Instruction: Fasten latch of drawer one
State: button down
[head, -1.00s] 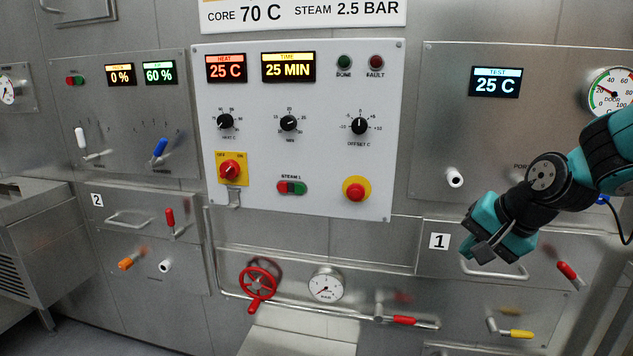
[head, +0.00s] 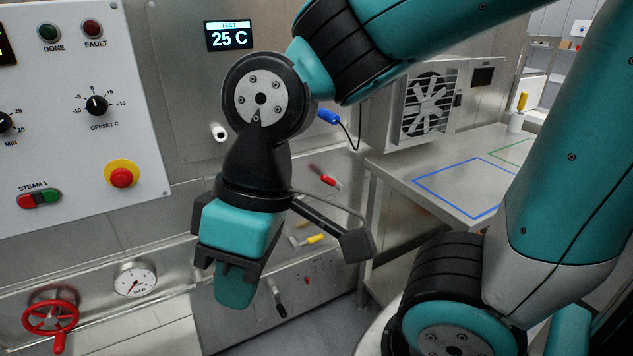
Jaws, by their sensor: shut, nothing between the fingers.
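The red latch lever (head: 328,179) of drawer one shows just right of my arm's wrist, on the steel front. It slants down to the right. My gripper (head: 236,287) points down in front of the drawer area, shut and empty. It is lower and left of the red lever in the picture and apart from it. The drawer's number label and pull handle are hidden behind my arm and gripper.
A yellow lever (head: 315,239) and a black lever (head: 281,308) sit below the red one. A red valve wheel (head: 51,316) and a gauge (head: 135,279) are at left. A steel table (head: 400,168) with marked rectangles stands at right, beside a fan unit (head: 428,102).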

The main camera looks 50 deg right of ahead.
aim_at(335, 183)
jog(key=z, duration=2.1)
jog(key=k, duration=0.65)
jog(key=u, duration=0.4)
jog(key=i, duration=0.5)
